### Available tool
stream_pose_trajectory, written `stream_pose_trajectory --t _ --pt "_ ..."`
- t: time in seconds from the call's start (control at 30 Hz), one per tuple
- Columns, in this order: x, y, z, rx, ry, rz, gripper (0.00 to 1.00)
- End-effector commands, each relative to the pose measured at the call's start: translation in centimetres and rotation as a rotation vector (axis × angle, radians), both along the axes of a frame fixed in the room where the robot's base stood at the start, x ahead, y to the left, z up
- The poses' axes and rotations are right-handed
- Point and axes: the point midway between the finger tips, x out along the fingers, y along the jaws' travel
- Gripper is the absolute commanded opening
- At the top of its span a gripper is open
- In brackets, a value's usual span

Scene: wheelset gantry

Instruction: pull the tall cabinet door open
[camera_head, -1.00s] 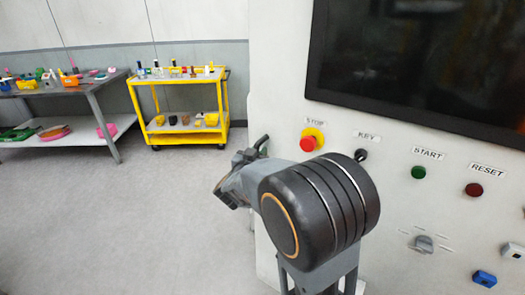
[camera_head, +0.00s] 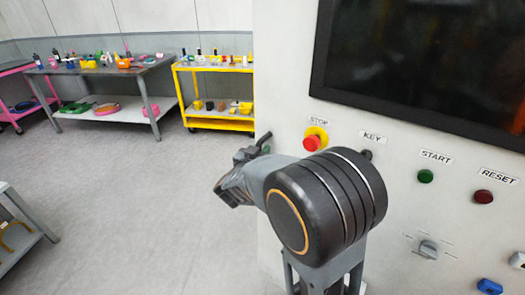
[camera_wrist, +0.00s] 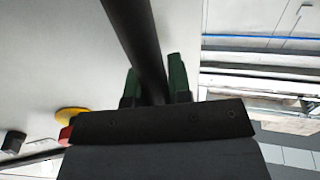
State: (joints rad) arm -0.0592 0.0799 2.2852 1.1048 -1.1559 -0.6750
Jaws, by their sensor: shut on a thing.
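The tall cabinet's pale front (camera_head: 285,80) fills the right side of the head view, with its left edge near the middle. A dark bar handle (camera_wrist: 132,28) runs between the green-padded fingers of my gripper (camera_wrist: 153,85) in the wrist view. My gripper is shut on this bar. In the head view my gripper (camera_head: 243,157) is small and partly hidden behind my wrist, beside the cabinet's left edge. The handle's ends and any door gap are hidden, so I cannot tell how far the door stands open.
The front carries a dark screen (camera_head: 425,65), a red stop button (camera_head: 312,141), a green start button (camera_head: 425,176) and a red reset button (camera_head: 483,196). A yellow cart (camera_head: 215,122) and a grey table (camera_head: 105,72) stand behind. A shelf (camera_head: 22,235) is at lower left. Floor between is clear.

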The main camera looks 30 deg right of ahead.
Motion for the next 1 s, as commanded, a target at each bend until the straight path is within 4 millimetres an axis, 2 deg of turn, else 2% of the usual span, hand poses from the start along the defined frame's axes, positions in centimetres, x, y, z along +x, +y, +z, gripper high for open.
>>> stream_pose_trajectory --t 0.07,0.1,0.37,0.67,0.77,1.0 --pt "0.0 -0.1 0.1 -0.001 -0.002 -0.001 0.0" --pt "0.0 -0.1 0.1 -0.001 -0.002 -0.001 0.21" --pt "0.1 0.1 0.0 0.001 -0.001 0.004 0.44" --pt "-0.1 0.5 0.0 0.001 -0.001 0.005 0.44" --pt "-0.8 1.4 0.0 0.001 -0.002 0.008 0.44" --pt "-3.8 5.1 0.0 0.0 -0.002 0.011 0.44"
